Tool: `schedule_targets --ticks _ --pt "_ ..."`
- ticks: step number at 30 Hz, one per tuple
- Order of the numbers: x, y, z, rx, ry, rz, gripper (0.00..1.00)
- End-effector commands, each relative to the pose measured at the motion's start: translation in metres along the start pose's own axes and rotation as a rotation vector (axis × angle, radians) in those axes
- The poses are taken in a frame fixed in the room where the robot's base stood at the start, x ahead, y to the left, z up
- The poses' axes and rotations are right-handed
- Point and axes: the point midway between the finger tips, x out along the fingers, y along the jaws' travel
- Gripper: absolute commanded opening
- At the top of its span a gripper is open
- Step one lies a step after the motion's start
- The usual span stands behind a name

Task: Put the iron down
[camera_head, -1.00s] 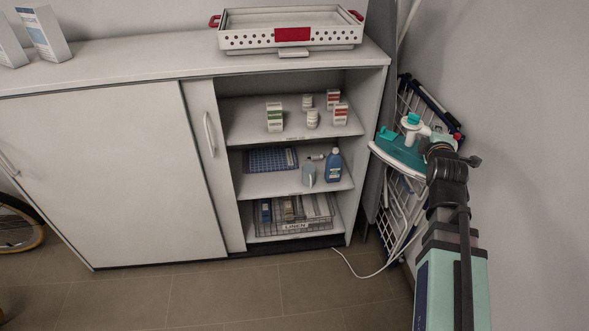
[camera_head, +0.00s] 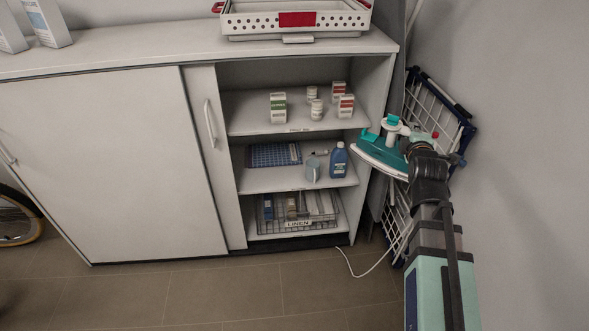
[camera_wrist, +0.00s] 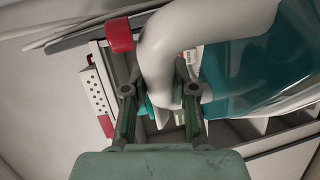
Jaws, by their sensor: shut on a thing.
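The iron (camera_head: 380,153) is teal and white. It is held in the air in front of the right end of the open cabinet, beside the folded rack. My gripper (camera_wrist: 160,100) is shut around the iron's pale handle (camera_wrist: 164,50) in the wrist view. The iron's teal body (camera_wrist: 262,60) fills the right of that view. In the head view my wrist partly hides the iron, and the fingertips cannot be made out there.
The open cabinet shelves hold small boxes (camera_head: 278,107), a blue bottle (camera_head: 338,160), a cup (camera_head: 312,169) and a wire basket (camera_head: 297,215). A perforated white tray (camera_head: 295,20) stands on top. A blue-white folded rack (camera_head: 436,110) leans by the right wall. A white cord (camera_head: 362,273) lies on the floor.

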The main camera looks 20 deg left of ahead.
Motion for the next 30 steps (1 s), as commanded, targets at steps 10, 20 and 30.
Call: schedule_targets --ticks 10,20,30 --pt "0.065 -0.065 -0.072 -0.015 0.103 0.003 0.00" --pt "0.125 -0.122 -0.152 -0.033 0.212 -0.005 0.00" --pt "0.183 -0.181 -0.244 -0.054 0.333 -0.015 0.00"
